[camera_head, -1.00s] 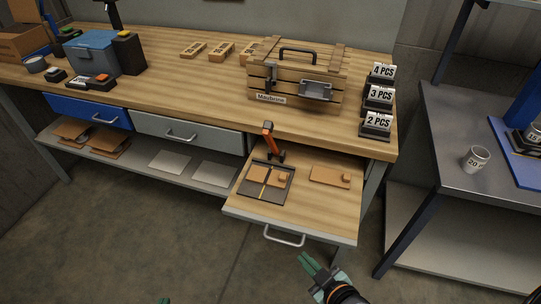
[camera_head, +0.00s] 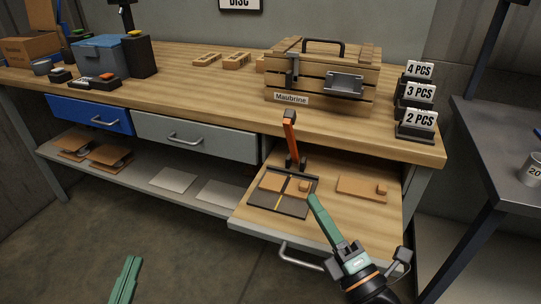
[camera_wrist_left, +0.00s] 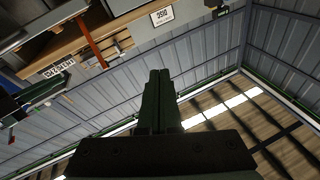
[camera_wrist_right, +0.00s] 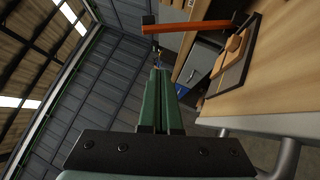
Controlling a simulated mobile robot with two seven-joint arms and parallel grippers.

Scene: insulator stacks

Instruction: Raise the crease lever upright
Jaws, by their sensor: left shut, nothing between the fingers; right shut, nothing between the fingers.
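The crease lever (camera_head: 291,135) is an orange bar on a dark hinge at the back of a dark creasing board (camera_head: 290,207). It stands up from the pull-out shelf, close to upright with a slight lean. It also shows in the right wrist view (camera_wrist_right: 190,27), beyond the fingertips and apart from them, and in the left wrist view (camera_wrist_left: 93,45). My right gripper (camera_head: 313,198) is shut and empty, in front of the lever by the board's right edge; its height above the board is unclear. My left gripper (camera_head: 132,259) is shut and empty, low over the floor.
Tan card pieces lie on the board, and another tan piece (camera_head: 362,187) lies to its right on the shelf (camera_head: 345,221). The wooden Maubrine crate (camera_head: 318,95) stands on the bench behind the lever. Count signs (camera_head: 419,120) stand at the bench's right end.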

